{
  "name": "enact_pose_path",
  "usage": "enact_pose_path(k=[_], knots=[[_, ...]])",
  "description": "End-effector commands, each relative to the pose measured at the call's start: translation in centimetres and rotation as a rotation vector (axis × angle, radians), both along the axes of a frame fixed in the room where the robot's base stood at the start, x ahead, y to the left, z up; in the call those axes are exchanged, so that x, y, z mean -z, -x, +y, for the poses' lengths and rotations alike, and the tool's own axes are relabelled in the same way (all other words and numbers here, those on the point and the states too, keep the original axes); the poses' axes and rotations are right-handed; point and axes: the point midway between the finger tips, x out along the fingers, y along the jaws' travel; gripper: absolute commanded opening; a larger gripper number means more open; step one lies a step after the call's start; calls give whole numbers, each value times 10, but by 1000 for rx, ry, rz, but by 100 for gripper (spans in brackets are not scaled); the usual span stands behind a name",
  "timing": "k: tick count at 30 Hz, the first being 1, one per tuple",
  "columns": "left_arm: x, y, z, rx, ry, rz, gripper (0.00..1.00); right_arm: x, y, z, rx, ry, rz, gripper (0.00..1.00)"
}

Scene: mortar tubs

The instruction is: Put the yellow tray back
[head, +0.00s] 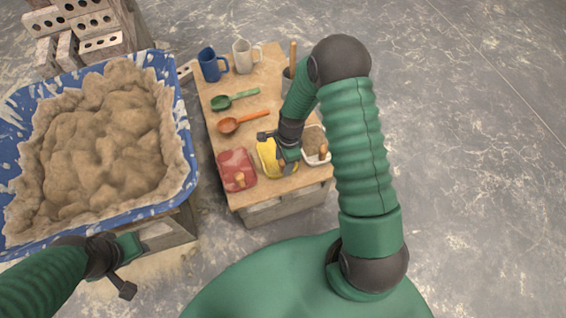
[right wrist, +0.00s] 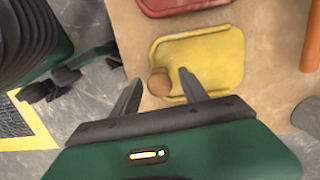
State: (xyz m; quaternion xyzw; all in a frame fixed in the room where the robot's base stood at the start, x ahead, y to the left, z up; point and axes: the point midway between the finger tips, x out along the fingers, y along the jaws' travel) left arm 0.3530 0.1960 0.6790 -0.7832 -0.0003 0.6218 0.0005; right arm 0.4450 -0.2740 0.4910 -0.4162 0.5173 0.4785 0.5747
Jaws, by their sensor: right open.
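The yellow tray (head: 265,158) lies on the wooden board near its front edge, between a red tray and a white tray. In the right wrist view the yellow tray (right wrist: 215,60) has a rounded rim and a brown wooden knob or handle end (right wrist: 158,82) at its near left corner. My right gripper (head: 277,154) is over the yellow tray and partly hides it in the head view. Its fingers (right wrist: 158,92) are apart, one on each side of the knob, holding nothing. My left gripper (head: 127,268) is open and empty beside the blue tub.
A red tray (head: 235,163) and a white tray (head: 325,152) flank the yellow one. Orange (head: 230,125) and green (head: 220,103) scoops, a blue mug (head: 209,65) and a white mug (head: 242,57) stand farther back. A blue mortar tub (head: 182,130) is at left; bricks lie behind it.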

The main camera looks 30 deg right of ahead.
Motion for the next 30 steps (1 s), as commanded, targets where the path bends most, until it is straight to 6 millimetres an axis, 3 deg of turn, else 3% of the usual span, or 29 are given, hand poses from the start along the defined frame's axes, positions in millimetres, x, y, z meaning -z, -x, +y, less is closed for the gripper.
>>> enact_pose_path(k=[9,17,20,24,27,30], knots=[[-38,0,0,0,0,0,36,-85,0,-9,-1,1,-3,52],[-45,0,0,0,0,0,36,-119,2,-8,-75,11,-18,52],[-44,0,0,0,0,0,36,-152,13,12,-400,58,-84,52],[-44,0,0,0,0,0,36,-203,50,50,-1090,171,-196,52],[-43,0,0,0,0,0,36,-223,76,68,-1490,245,-246,52],[-43,0,0,0,0,0,36,-231,90,76,-1706,286,-266,52]])
